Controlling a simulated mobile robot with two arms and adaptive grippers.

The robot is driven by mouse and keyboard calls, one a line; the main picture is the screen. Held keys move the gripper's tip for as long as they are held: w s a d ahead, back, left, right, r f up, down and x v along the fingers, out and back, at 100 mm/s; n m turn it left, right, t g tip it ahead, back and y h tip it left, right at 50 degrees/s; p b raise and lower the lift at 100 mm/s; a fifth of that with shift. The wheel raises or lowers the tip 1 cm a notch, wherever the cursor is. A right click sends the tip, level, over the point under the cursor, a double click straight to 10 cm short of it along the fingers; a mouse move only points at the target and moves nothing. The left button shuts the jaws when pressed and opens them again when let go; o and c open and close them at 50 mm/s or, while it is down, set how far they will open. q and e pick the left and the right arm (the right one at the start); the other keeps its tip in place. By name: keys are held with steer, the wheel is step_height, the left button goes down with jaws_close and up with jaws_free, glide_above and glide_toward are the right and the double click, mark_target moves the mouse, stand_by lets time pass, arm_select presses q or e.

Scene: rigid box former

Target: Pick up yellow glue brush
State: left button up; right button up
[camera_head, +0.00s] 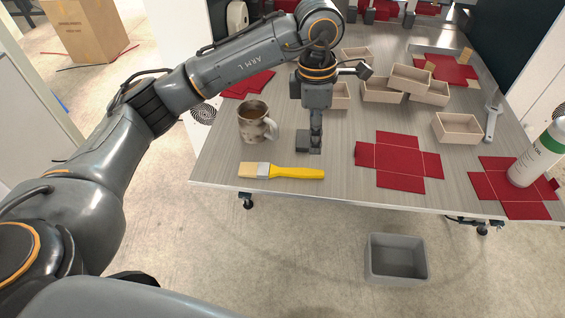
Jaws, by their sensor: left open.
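The yellow glue brush (296,172) lies flat near the front edge of the table. Its yellow handle points right, and its pale bristles and metal band are at the left. My left gripper (310,148) points down just behind the handle, above or close to the tabletop. It is open with nothing between its fingers, and it looks apart from the brush. Its exact height over the table is hard to tell. My right gripper does not show.
A mug (252,122) stands left of my left gripper. A flat red box blank (398,160) lies to the right. Open wooden boxes (458,128) and a wrench (492,120) lie farther back. A white bottle (538,155) stands at the right. A grey bin (397,275) is on the floor.

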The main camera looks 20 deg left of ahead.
arm_select(q)
steer(key=a, duration=0.2)
steer(key=p, duration=0.2)
glide_above(302, 171)
steer(key=shift+y, duration=0.4)
step_height(302, 171, down, 8)
steer(key=shift+d+r, duration=0.15)
steer(key=shift+r, duration=0.05)
steer(key=shift+f+p, duration=0.25)
steer(key=shift+p, duration=0.1)
steer(key=f+p, duration=0.2)
steer(key=f, duration=0.2)
steer(key=shift+a+f, duration=0.2)
steer(key=shift+f, duration=0.25)
jaws_close()
